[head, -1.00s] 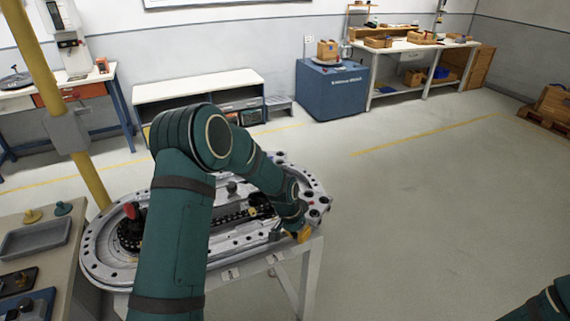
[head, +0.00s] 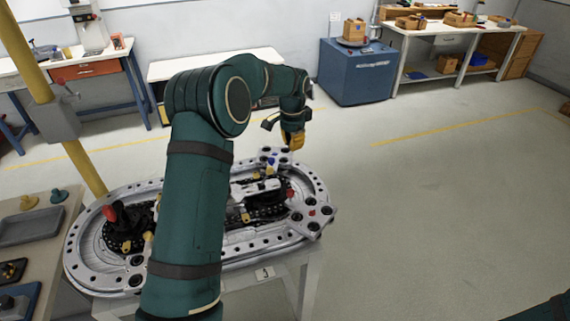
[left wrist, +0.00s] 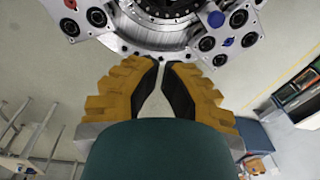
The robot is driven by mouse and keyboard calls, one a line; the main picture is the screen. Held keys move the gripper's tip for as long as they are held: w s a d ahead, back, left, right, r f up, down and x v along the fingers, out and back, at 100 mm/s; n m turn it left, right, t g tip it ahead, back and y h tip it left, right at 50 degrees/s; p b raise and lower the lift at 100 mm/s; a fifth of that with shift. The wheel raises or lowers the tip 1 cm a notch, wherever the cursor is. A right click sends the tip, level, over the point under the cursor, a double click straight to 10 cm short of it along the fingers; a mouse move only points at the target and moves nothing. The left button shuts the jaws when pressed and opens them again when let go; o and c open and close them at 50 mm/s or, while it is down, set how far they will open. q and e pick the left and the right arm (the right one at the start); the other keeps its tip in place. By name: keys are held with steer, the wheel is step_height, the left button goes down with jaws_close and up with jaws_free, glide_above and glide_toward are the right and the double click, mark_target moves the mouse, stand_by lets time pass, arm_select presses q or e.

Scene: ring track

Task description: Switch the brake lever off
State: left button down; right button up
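The ring track (head: 78,250) is a grey metal oval on a stand, with black chain parts and gear inside. A lever with a red knob (head: 110,213) stands upright at its left end; I cannot tell whether it is the brake lever. My left gripper (head: 292,141), with yellow fingers, is above and beyond the track's far right edge, apart from it. In the left wrist view its fingers (left wrist: 160,66) are nearly together with only a sliver between the tips, and hold nothing. My left forearm hides part of the track's middle. My right gripper is out of view.
A tray table (head: 30,228) stands at the left, beside a yellow post (head: 85,168). A white bench (head: 158,70) and a blue cabinet (head: 355,75) are at the back. The floor to the right is clear.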

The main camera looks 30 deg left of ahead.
arm_select(q)
steer(key=f, duration=0.3)
steer(key=s+a+f, duration=0.1)
steer(key=f, duration=0.2)
steer(key=s+f, duration=0.1)
steer(key=f, duration=0.2)
steer(key=shift+s+a, duration=0.1)
steer(key=shift+a, duration=0.3)
steer(key=shift+s+a+r, duration=0.15)
steer(key=shift+s, duration=0.2)
steer(key=shift+s+a+r+t+b, duration=0.2)
steer(key=shift+t+b, duration=0.1)
steer(key=shift+b, duration=0.1)
